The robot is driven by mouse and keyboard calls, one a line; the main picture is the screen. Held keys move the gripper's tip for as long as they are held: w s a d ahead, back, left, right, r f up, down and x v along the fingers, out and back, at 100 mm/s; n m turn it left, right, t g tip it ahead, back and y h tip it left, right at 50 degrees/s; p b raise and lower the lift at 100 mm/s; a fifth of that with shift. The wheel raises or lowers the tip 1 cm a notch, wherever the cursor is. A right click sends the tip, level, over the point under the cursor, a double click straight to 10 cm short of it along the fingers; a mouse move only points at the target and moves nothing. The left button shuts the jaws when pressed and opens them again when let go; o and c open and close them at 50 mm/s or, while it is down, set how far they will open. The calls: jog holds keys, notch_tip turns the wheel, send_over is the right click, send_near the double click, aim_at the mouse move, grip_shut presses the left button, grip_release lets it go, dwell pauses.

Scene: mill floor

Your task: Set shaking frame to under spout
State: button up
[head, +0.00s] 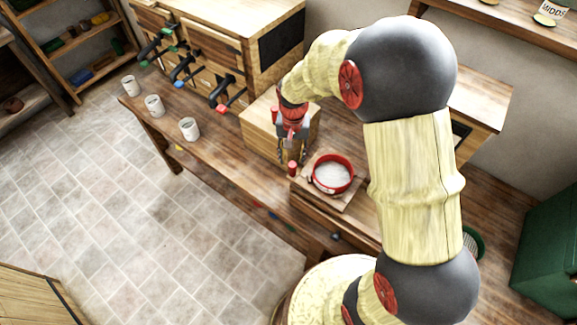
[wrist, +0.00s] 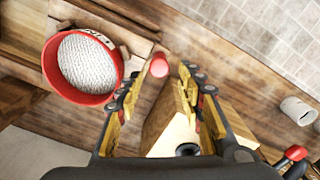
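A red round sieve (head: 332,174) with pale mesh sits on a wooden board (head: 352,202) on the bench, right of my gripper; I take these as the shaking frame. The sieve also shows at the left of the wrist view (wrist: 82,66). A red upright knob (head: 292,168) stands beside the board. My gripper (head: 290,153) points down over this knob. In the wrist view its fingers are apart, with the red knob (wrist: 159,65) in line with the gap and nothing gripped. Black spouts with green, blue and red handles (head: 222,92) stick out of the wooden cabinet, at upper left.
Several white cups (head: 189,128) stand along the bench's front edge, below the spouts. A wooden box (head: 258,132) stands close behind my gripper. A green bin (head: 548,245) is at the right. The bench (head: 235,168) left of the knob is mostly clear.

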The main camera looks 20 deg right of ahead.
aim_at(292, 169)
jog(key=shift+s+f, duration=0.2)
jog(key=shift+f, duration=0.35)
notch_tip(292, 169, down, 7)
jog(key=shift+r+b, duration=0.1)
jog(key=shift+b, duration=0.2)
jog(key=shift+c, duration=1.2)
grip_shut()
